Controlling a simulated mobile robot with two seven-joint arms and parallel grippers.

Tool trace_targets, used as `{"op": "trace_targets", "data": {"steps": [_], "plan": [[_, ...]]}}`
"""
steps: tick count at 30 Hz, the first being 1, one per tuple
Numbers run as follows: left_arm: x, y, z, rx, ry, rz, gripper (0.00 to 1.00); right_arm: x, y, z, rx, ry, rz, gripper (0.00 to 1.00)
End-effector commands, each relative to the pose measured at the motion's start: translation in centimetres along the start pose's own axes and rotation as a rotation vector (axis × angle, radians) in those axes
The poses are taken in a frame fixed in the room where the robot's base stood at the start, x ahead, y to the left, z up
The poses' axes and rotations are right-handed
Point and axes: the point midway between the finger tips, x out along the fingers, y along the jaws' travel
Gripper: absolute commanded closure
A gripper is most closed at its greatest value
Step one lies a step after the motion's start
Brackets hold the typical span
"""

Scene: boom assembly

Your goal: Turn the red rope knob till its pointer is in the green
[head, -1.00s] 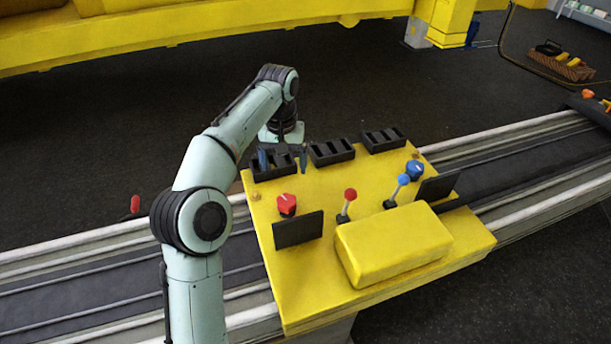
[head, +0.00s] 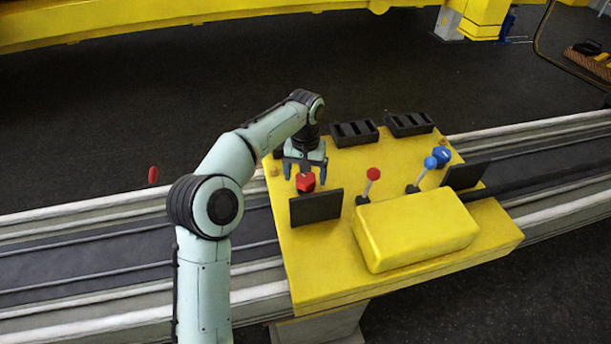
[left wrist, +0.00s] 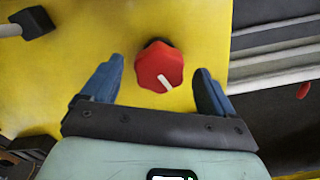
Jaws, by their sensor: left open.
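The red rope knob (head: 306,182) stands on the left part of the yellow console (head: 335,240), behind a dark upright panel. In the left wrist view the red knob (left wrist: 159,69) shows a white pointer line aimed to the lower right. No green mark shows in either view. My left gripper (head: 305,176) is open above and just behind the knob. In the left wrist view its blue fingers (left wrist: 157,85) stand on either side of the knob, apart from it. My right gripper is not in view.
The dark panel (head: 316,207) stands close in front of the knob. Black trays (head: 354,133) line the back edge. A yellow block (head: 415,230) fills the front.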

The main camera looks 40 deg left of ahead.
Motion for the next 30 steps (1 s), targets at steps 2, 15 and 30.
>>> {"op": "trace_targets", "data": {"steps": [2, 15, 30], "plan": [[0.2, 0.0, 0.0, 0.0, 0.0, 0.0, 0.13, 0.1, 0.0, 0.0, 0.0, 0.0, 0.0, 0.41], [0.2, 0.0, 0.0, 0.0, 0.0, 0.0, 0.69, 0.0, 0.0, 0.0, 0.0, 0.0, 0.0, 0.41], [0.0, 0.1, -0.1, 0.324, -0.002, -0.002, 0.69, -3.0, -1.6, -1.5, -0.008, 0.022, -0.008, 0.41]]}}
